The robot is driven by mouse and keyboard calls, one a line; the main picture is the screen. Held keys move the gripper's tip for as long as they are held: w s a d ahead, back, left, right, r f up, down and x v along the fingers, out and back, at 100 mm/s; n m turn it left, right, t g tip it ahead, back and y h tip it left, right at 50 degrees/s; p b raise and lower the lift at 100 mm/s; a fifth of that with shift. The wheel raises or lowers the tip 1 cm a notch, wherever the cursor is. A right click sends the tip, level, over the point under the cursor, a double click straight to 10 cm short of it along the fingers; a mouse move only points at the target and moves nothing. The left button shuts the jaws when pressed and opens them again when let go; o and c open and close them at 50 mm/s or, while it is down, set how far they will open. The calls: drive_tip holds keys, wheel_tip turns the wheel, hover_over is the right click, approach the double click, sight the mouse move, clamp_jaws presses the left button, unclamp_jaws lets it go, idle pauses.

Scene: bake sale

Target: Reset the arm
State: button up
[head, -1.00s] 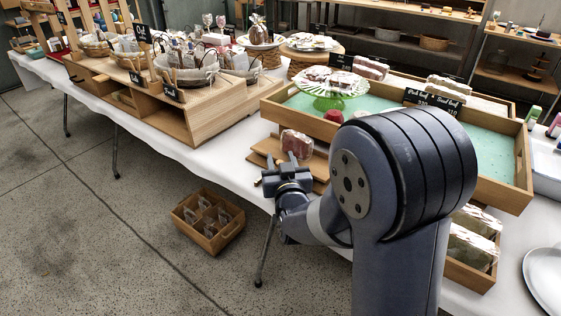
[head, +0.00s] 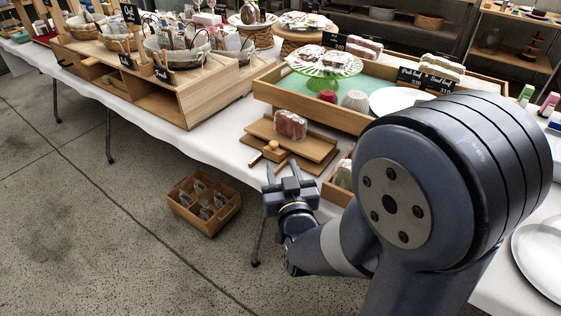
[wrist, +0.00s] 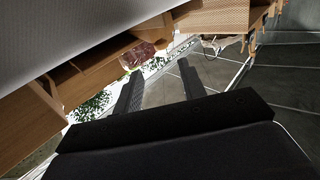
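My gripper (head: 285,174) is at the end of my bent arm, just off the front edge of the white-covered table. In the wrist view my gripper (wrist: 160,92) shows two dark fingers standing apart with nothing between them. It is open and empty. My large upper arm joint fills the right of the head view and hides part of the table.
Close by are a wooden board (head: 318,145) with a wrapped loaf (head: 290,125) and a teal-lined tray (head: 375,112) with a green cake stand (head: 325,65). A wooden crate (head: 203,204) sits on the floor at left. The floor in front is open.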

sight(272, 145)
idle(0.3)
drive_tip(key=w, duration=0.3)
drive_tip(key=w+a, duration=0.1)
drive_tip(key=w, duration=0.6)
drive_tip(key=shift+w+a, duration=0.2)
drive_tip(key=shift+a, duration=0.2)
drive_tip(key=shift+s+a, duration=0.2)
drive_tip(key=shift+s, duration=0.1)
drive_tip(key=shift+s, duration=0.1)
